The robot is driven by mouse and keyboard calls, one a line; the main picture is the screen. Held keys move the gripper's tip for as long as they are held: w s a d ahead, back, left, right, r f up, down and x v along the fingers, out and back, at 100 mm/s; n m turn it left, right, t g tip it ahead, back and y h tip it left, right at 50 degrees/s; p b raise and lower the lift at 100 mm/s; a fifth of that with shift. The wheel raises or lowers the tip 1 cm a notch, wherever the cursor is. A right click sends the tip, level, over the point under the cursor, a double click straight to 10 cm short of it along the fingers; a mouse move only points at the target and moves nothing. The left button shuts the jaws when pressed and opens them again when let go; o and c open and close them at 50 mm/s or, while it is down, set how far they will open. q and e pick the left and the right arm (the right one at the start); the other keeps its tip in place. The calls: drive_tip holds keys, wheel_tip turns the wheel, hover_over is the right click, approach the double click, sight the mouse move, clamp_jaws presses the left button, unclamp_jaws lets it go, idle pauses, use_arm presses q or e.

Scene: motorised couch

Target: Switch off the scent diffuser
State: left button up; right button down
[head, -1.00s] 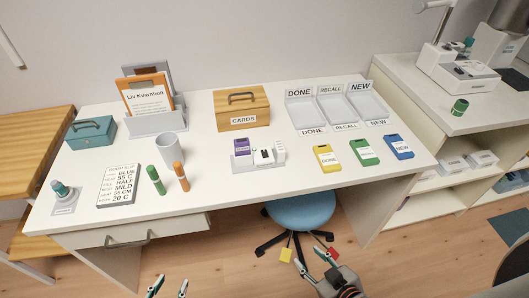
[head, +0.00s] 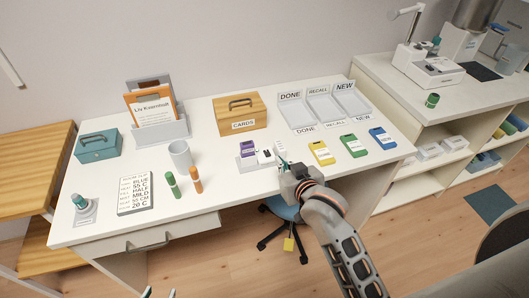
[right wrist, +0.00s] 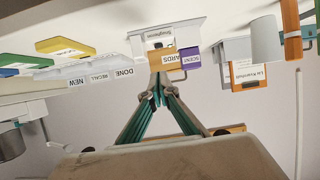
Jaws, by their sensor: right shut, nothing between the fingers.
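A small white unit (head: 265,157) stands near the front middle of the white desk, beside a purple box (head: 248,148) on a pale base. In the right wrist view the purple box (right wrist: 191,57) bears a partly readable label that seems to start "SCEN", next to a white labelled housing (right wrist: 150,36). I take this group to be the scent diffuser; its switch is too small to make out. My right gripper (head: 284,162) is shut and empty, its tips just right of the white unit; contact cannot be told.
A wooden CARDS box (head: 240,113) stands behind the unit. A blue stool (head: 280,207) is below.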

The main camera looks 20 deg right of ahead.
use_arm(q)
drive_tip(key=shift+s+a+r, duration=0.2)
drive_tip(key=shift+a, duration=0.1)
use_arm(e)
drive_tip(key=shift+w+a+r, duration=0.1)
drive_tip(key=shift+w+r, duration=0.15)
drive_tip(key=shift+r, duration=0.35)
drive_tip(key=shift+w+a+r, duration=0.1)
drive_tip(key=shift+w+r, duration=0.1)
drive_tip(key=shift+r, duration=0.4)
use_arm(q)
drive_tip(key=shift+d, duration=0.15)
use_arm(e)
drive_tip(key=shift+d, duration=0.1)
use_arm(q)
drive_tip(key=shift+w, duration=0.1)
use_arm(e)
drive_tip(key=shift+w, duration=0.1)
hover_over(270, 160)
wheel_tip(270, 160, down, 4)
drive_tip(key=shift+r, duration=0.2)
drive_tip(key=shift+w+f, duration=0.25)
drive_tip(key=shift+f, duration=1)
drive_tip(key=shift+s+f, duration=0.2)
drive_tip(key=shift+f, duration=0.45)
use_arm(q)
drive_tip(key=shift+r, duration=0.1)
use_arm(e)
drive_tip(key=shift+f, duration=0.3)
